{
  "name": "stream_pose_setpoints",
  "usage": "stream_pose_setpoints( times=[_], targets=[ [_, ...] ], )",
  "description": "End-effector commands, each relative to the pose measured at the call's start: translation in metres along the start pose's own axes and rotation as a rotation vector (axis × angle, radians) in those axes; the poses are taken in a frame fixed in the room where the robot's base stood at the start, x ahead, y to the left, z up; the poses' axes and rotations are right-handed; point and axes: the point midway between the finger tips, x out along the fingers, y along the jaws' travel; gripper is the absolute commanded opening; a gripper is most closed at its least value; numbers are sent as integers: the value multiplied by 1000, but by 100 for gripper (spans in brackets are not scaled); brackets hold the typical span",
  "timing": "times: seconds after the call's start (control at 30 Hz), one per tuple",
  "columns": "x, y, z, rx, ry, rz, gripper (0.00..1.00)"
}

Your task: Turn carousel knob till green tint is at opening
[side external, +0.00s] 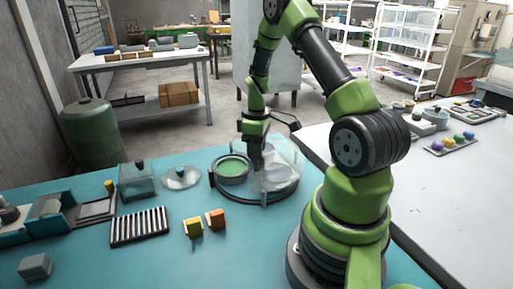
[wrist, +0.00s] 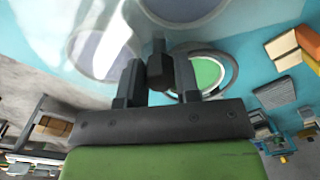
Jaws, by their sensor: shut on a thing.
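The carousel (side external: 262,196) is a round dark-rimmed unit with a clear cover on the teal table. My gripper (side external: 256,163) points down over its middle. In the wrist view my gripper (wrist: 158,76) is shut on the dark knob (wrist: 158,48), which is partly hidden by the fingers. The green tint (side external: 233,168) shows inside the ring-shaped opening (side external: 216,183) on the left side. The wrist view also shows the green tint (wrist: 208,73) inside the grey ring, filling much of it; exact centring is hard to tell. A greyish-purple tint (wrist: 105,52) lies under the clear cover.
A yellow block (side external: 193,228) and an orange block (side external: 216,219) stand in front of the carousel. A striped rack (side external: 140,226), a clear box (side external: 138,182) and a clear lid (side external: 181,177) are to the left. A white table (side external: 450,195) is at right.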

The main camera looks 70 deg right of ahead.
Motion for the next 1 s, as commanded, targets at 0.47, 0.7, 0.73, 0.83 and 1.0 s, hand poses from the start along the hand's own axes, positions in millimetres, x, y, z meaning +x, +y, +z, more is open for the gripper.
stream_pose_setpoints(
  times=[0.47, 0.7, 0.73, 0.83, 1.0],
  targets=[
    [0, 0, 0, -66, -1, 0, 7],
    [0, 0, 0, -65, -1, 0, 35],
    [0, 0, 0, -64, -1, 0, 42],
    [0, 0, 0, -64, -1, 0, 56],
    [0, 0, 0, -64, -1, 0, 56]
  ],
)
